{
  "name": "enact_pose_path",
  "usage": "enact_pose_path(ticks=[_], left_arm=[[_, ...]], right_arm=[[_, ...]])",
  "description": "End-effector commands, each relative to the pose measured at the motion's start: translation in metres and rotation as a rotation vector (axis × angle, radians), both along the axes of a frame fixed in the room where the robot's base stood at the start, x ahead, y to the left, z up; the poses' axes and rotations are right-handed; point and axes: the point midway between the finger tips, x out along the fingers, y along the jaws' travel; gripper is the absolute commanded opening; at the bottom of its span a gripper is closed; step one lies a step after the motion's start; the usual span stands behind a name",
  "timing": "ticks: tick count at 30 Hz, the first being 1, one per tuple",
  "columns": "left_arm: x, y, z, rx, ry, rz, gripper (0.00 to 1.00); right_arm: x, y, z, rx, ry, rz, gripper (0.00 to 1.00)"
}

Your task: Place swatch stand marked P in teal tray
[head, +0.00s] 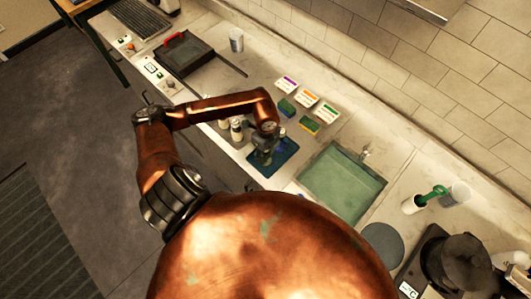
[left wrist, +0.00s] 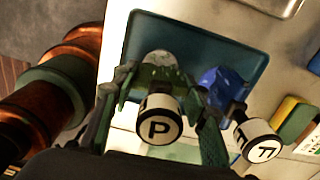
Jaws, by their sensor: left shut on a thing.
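The swatch stand marked P (left wrist: 159,128) has a round white face with a black letter and a mottled green part beyond it. My left gripper (left wrist: 160,92) is shut on it, one finger on each side; the gripper (head: 264,150) also shows in the head view over the teal tray's left part. The teal tray (left wrist: 190,38) is a dark blue-teal rectangle just beyond the stand; it also shows in the head view (head: 286,165). The P stand overlaps the tray in the picture; whether it touches cannot be told. My right gripper is not in view.
A stand marked F (left wrist: 262,146) with a blue part is close to my right-hand finger. Pale cylinders (head: 236,130) are left of the tray. Sponges (head: 309,124) and labelled cards (head: 326,112) lie behind it. A sink (head: 342,185) is to the right.

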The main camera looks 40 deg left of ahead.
Motion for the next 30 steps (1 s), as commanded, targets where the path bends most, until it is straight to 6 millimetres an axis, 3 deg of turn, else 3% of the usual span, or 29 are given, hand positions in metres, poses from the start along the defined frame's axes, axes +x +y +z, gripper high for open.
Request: enact_pose_path(ticks=[6, 7, 12, 15, 21, 27, 30], left_arm=[[0.0001, -0.0001, 0.0001, 0.0, 0.0, 0.0, 0.09], [0.0001, -0.0001, 0.0001, 0.0, 0.0, 0.0, 0.43], [0.0001, -0.0001, 0.0001, 0.0, 0.0, 0.0, 0.54], [0.0001, -0.0001, 0.0001, 0.0, 0.0, 0.0, 0.61], [-0.0002, 0.0, -0.0003, 0.0, 0.001, 0.0, 0.62], [-0.0002, 0.0, -0.0002, 0.0, 0.0, 0.0, 0.76], [-0.0001, 0.0, -0.0002, 0.0, 0.0, 0.0, 0.76]], right_arm=[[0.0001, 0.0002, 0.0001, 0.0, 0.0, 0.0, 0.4], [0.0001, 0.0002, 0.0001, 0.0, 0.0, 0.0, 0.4], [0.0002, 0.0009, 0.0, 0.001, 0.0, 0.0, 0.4], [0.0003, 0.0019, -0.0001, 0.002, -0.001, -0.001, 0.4], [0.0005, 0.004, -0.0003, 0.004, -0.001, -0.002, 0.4], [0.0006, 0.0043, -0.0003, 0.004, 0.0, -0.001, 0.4], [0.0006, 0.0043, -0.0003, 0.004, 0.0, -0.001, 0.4]])
